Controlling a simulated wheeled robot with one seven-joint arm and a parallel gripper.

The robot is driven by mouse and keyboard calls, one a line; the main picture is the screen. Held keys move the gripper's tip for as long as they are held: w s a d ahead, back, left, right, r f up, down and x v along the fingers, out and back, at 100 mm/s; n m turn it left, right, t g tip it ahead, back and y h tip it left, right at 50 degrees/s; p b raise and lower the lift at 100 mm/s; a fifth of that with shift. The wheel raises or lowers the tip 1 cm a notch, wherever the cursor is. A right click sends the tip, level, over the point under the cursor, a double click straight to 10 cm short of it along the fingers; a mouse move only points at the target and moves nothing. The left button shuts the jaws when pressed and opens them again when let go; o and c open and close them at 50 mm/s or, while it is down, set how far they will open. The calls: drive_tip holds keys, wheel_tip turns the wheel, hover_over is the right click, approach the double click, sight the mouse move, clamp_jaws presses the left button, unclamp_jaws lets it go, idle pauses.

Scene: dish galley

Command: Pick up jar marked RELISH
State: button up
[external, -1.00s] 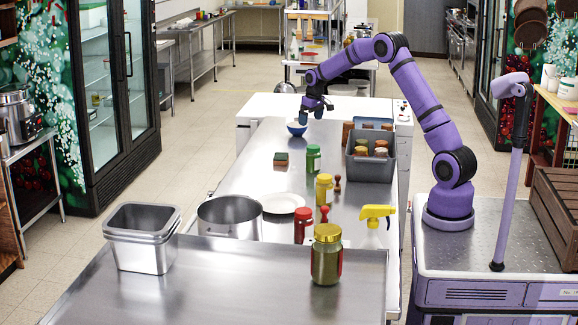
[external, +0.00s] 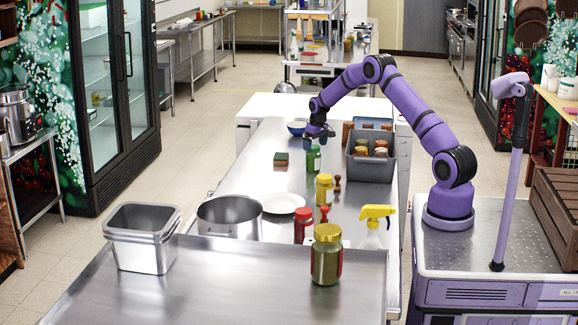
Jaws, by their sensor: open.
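Several lidded jars stand on the steel counter, and I cannot read a label on any, so I cannot tell which is marked RELISH. A green jar (external: 313,160) stands furthest back. A yellow-lidded jar (external: 324,190) and a red jar (external: 303,228) stand nearer. A large gold-lidded jar (external: 326,262) with greenish contents stands at the front. My gripper (external: 318,141) is open, pointing down right at the top of the green jar. Its fingers partly cover the lid, and I cannot tell whether they touch it.
A grey bin (external: 370,168) with several jars stands just right of my gripper. A blue bowl (external: 296,127) and a sponge (external: 281,159) are to the left. A spray bottle (external: 374,222), white plate (external: 283,203), large pot (external: 229,218) and steel container (external: 143,240) stand nearer.

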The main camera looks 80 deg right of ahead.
sight(313, 153)
drive_tip(key=f, duration=0.2)
drive_tip(key=w+f, duration=0.1)
drive_tip(key=f, duration=0.2)
drive_tip(key=shift+d, duration=0.15)
drive_tip(key=shift+r, duration=0.15)
drive_tip(key=c, duration=1.2)
